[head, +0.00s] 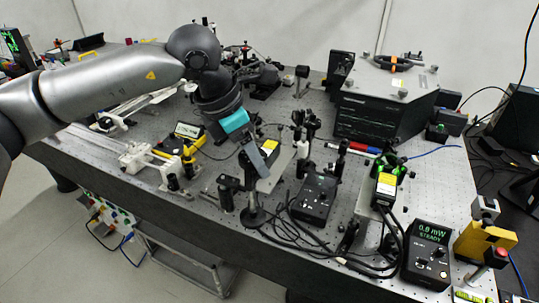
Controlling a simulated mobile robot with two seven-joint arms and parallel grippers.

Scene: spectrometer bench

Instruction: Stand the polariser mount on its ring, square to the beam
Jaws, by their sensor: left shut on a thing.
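My left gripper (247,142) comes down from the left, over the near middle of the bench. It is shut on a dark upright mount, which I take to be the polariser mount (251,192). The mount has a grey post and a round black base, and it looks about upright. I cannot tell whether its base touches the bench or how square it is to the beam. A tilted grey plate (256,158) is just below the gripper and covers part of the mount's top. I cannot make out the ring. My right gripper is not in view.
A black control box (315,197) with cables stands right of the mount. A yellow-labelled unit (384,188) and a power meter (428,250) reading "0.8 mW STEADY" are further right. A large black instrument (385,100) is behind. Loose black cables run along the near edge.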

